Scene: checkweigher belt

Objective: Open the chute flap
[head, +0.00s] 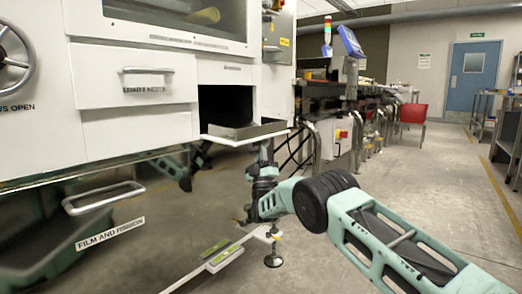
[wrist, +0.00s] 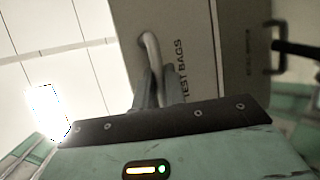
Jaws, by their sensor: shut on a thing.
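The chute flap (head: 232,140) is a white panel below a dark square opening (head: 226,104) in the white machine front. It stands out from the front, lowered to nearly level, and the opening is uncovered. A dark shallow tray-like part (head: 245,130) shows on its upper side. In the wrist view, my gripper (wrist: 161,80) is shut on a pale curved handle (wrist: 151,50) on a panel (wrist: 190,40) lettered TEST BAGS. This panel appears to be the flap's outer face. In the head view my arm reaches up beneath the flap, and the fingertips are hidden there.
A closed drawer front (head: 133,75) is left of the opening. A lower bar handle (head: 103,198) is at the left. A signal tower and blue screen (head: 350,42) stand behind, with a red bin (head: 413,113).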

